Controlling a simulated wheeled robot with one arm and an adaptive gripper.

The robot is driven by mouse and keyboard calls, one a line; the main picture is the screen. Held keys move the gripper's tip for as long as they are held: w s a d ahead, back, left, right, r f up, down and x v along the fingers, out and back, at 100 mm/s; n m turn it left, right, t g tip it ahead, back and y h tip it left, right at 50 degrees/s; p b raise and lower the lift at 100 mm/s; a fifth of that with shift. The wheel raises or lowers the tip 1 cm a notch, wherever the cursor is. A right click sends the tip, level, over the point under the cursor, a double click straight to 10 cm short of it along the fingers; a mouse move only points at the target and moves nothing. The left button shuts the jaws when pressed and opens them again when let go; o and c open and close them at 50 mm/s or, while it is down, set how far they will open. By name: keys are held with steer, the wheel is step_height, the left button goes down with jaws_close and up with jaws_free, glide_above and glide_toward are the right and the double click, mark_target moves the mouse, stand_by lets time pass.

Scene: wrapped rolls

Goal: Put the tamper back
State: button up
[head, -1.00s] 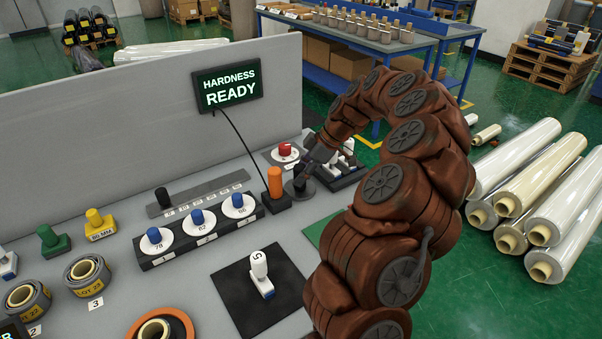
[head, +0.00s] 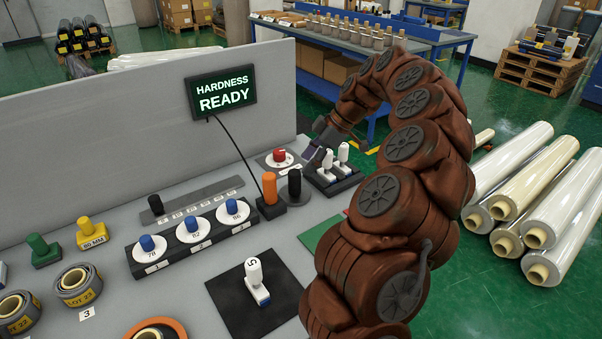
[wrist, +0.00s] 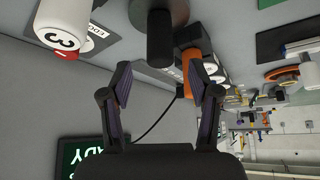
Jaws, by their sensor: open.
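A dark upright handle on a round base (head: 294,184), which looks like the tamper, stands on the grey bench just right of an orange-handled tool (head: 269,187). In the wrist view the dark handle (wrist: 160,38) and its round base lie beyond my fingertips, with the orange handle (wrist: 191,72) beside it. My gripper (wrist: 160,82) is open, with nothing between its fingers. In the head view my gripper (head: 318,150) hangs above and behind the dark handle, apart from it, partly hidden by its own links.
A black tray (head: 350,181) with white numbered pieces and a red-knobbed plate (head: 279,157) stand close by. A three-place block (head: 194,237) with blue knobs, a black mat (head: 222,297) and the READY screen (head: 221,95) are nearby. A green mat (head: 318,240) is partly clear.

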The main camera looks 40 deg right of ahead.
steer(key=shift+b+v, duration=0.35)
steer(key=shift+v, duration=2.35)
steer(key=s+a+r+m+g+h, duration=0.1)
steer(key=s+a+r+g, duration=0.15)
steer(key=a, duration=1.05)
steer(key=s+a+r+m+g, duration=0.1)
steer(key=s+a, duration=0.3)
steer(key=a, duration=0.8)
steer(key=s+a+f+m+h, duration=0.1)
steer(key=s+a+f+m, duration=0.1)
steer(key=s, duration=0.5)
steer(key=s+a+f+m+g+h, duration=0.1)
steer(key=s+f+m, duration=0.2)
steer(key=s+f, duration=0.3)
steer(key=s+a+f+m+g+h, duration=0.1)
steer(key=s+a+f+m+h, duration=0.1)
steer(key=s, duration=0.7)
step_height(320, 180, down, 2)
steer(key=shift+s+a+m, duration=0.3)
steer(key=shift+s+m, duration=0.05)
steer(key=shift+m, duration=0.45)
